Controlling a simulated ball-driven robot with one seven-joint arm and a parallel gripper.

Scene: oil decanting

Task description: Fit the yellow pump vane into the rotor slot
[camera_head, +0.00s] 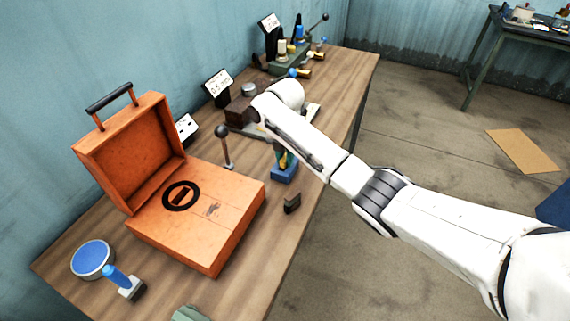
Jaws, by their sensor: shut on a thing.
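My white arm reaches from the lower right across the table's right edge to the middle of the bench. Its forearm and wrist cover the place where my gripper would show, so I cannot see its fingers or what is between them. A small blue block (285,173) stands under my forearm, with a small yellow and dark piece (282,160) at its top, partly hidden. I cannot tell whether that piece is the yellow vane. A dark brown block (238,112) on a base sits just left of my wrist. No rotor slot can be made out.
An open orange case (212,245) fills the front left of the wooden bench (290,240). A dark small block (292,203) lies right of it, and a knobbed lever (224,147) stands behind it. A blue-topped disc (93,258) is at front left. A fixture (290,55) with brass parts stands farther back.

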